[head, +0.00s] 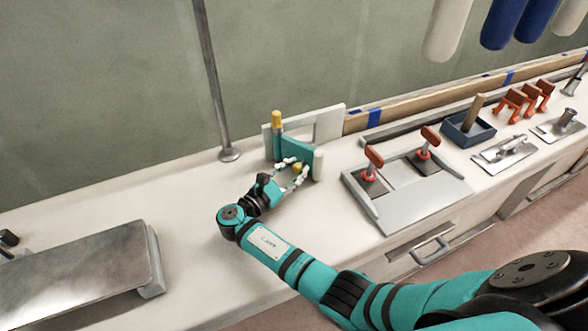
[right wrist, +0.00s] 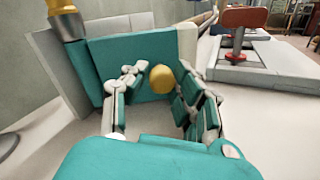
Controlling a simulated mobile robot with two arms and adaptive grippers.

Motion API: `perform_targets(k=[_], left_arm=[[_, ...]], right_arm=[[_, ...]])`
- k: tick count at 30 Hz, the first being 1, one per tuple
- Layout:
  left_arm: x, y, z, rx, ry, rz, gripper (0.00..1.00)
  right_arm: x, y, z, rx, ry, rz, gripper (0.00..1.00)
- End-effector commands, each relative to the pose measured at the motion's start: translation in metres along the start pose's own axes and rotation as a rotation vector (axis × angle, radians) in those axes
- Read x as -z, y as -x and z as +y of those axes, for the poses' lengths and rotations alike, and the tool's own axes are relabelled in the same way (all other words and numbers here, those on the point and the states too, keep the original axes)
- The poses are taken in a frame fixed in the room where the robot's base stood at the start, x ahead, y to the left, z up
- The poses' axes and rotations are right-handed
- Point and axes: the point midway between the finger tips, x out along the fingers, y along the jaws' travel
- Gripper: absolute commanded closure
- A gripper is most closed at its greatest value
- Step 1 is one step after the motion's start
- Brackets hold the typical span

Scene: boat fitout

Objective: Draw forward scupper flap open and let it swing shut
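The scupper flap is a teal panel (head: 311,157) on a pale upright frame (head: 333,122), with a yellow knob (head: 297,167) on its near face. A yellow-capped post (head: 276,121) stands at its left. The flap looks angled out from the frame; how far is unclear. My right gripper (head: 292,176) is at the flap's near face. In the right wrist view the gripper (right wrist: 162,88) is open, its fingers on either side of the knob (right wrist: 162,79), with gaps visible between. The flap (right wrist: 125,60) fills the space behind the knob. My left gripper is not in view.
A grey metal box (head: 85,275) lies at the left of the white counter (head: 165,205). A thin pole (head: 212,80) rises behind. A panel with two red-handled levers (head: 405,190) stands to the right. Blue and cream fenders (head: 505,22) hang at upper right.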

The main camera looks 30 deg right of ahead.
Motion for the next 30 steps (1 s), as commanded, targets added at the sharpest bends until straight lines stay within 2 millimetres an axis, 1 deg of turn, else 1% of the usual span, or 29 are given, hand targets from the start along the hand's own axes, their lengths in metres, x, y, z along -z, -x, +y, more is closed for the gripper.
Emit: perform_targets(k=[1,3,4,11,14,17,21,24,27,30], left_arm=[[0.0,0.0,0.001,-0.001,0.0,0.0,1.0],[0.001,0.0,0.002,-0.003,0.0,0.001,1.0],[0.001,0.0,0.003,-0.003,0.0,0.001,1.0],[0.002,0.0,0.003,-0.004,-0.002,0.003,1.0],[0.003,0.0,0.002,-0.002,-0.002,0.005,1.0],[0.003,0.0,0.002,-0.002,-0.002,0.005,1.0],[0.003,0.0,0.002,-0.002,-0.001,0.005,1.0],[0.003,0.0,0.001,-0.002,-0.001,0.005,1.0],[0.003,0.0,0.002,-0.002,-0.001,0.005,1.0],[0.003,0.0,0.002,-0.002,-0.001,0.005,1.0]], right_arm=[[0.0,0.0,0.0,-0.001,0.0,0.0,0.65],[0.0,0.0,0.0,-0.001,0.0,0.0,0.55],[0.0,0.0,0.0,-0.001,0.0,0.001,0.53],[0.0,0.001,0.0,-0.002,0.0,0.001,0.53],[0.001,0.006,0.0,-0.003,0.0,0.002,0.53],[0.001,0.019,0.001,-0.003,0.0,0.003,0.53],[0.001,0.044,0.001,-0.002,0.0,0.004,0.53],[0.001,0.059,0.0,-0.002,0.001,0.003,0.53],[0.001,0.069,0.0,-0.001,0.001,0.003,0.53],[0.0,0.074,0.0,-0.001,0.0,0.001,0.53]])
